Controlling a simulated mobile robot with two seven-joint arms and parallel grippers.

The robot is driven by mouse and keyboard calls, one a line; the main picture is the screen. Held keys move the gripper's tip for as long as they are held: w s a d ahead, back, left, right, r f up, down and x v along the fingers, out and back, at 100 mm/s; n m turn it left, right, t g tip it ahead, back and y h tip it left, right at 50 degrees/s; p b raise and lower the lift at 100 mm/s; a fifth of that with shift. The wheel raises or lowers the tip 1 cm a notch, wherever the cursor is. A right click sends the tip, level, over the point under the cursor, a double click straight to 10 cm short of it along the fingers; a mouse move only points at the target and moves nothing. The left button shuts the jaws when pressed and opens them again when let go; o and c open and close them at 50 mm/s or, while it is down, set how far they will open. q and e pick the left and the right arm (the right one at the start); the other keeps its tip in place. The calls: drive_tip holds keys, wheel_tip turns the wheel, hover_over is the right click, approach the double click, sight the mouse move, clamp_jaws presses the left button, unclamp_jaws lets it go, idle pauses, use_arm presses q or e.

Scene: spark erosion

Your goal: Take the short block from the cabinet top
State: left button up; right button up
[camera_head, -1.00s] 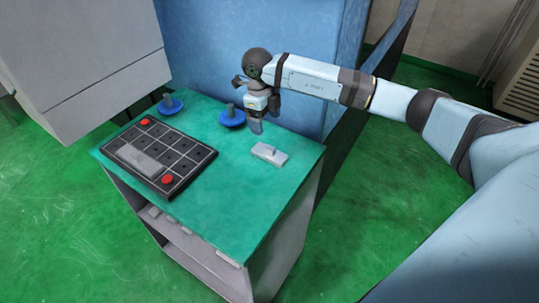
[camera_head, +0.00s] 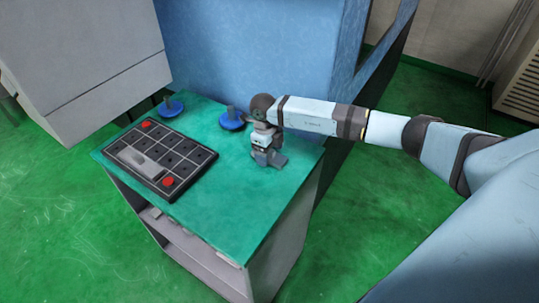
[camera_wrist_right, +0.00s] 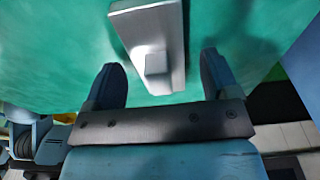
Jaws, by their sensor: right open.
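The short block (camera_head: 280,161) is light grey with a small raised knob and lies on the green cabinet top (camera_head: 225,205), near the right edge. In the head view my right gripper (camera_head: 266,160) is down at the block and covers most of it. In the right wrist view the block (camera_wrist_right: 146,25) lies ahead, its near end with the knob reaching toward the space between the fingertips. My right gripper (camera_wrist_right: 161,72) is open there, one finger on each side, with gaps and nothing held. My left gripper is not in view.
A black gridded tray (camera_head: 190,169) with two red pieces and a grey block in it lies on the left of the cabinet top. Two blue round-based pieces (camera_head: 231,124) (camera_head: 170,107) stand along the back. A blue wall (camera_head: 235,50) rises behind. The front right of the top is clear.

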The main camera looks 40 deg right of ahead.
drive_tip(key=c, duration=1.2)
drive_tip(key=shift+r, duration=0.15)
